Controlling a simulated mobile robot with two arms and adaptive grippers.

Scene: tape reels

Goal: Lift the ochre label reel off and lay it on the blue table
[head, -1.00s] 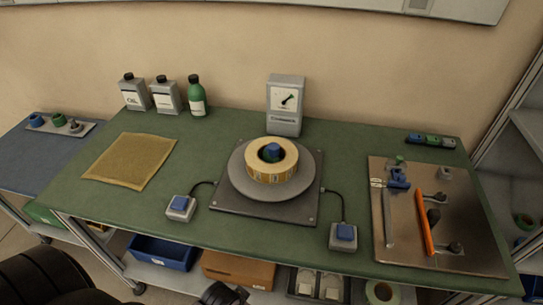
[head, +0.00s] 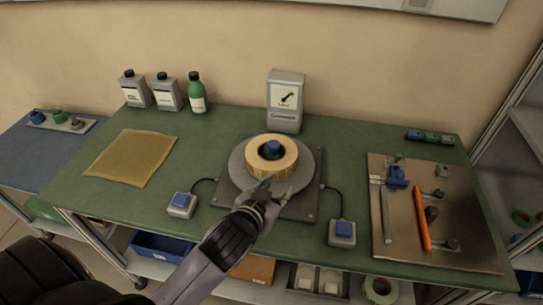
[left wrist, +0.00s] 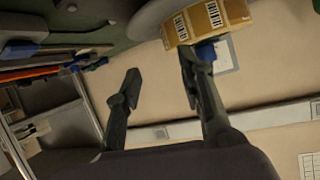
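The ochre label reel (head: 272,165) lies flat on the round grey plate (head: 303,160) of the bench device, around a blue-topped hub (head: 271,148). It also shows in the left wrist view (left wrist: 208,18), at the top edge. My left gripper (head: 272,186) is just in front of the reel, over the near edge of the plate. In the left wrist view its fingers (left wrist: 162,65) are spread with nothing between them. One finger appears close to the reel; I cannot tell whether it touches. The blue table (head: 62,160) stands at the far left. My right gripper is out of view.
A grey strip with small knobs (head: 88,126) lies along the blue table's back; its front is clear. Blue-button boxes (head: 181,205) (head: 342,233) flank the device. A yellow mat (head: 132,158), bottles (head: 196,95) and a steel tool plate (head: 455,215) occupy the green bench.

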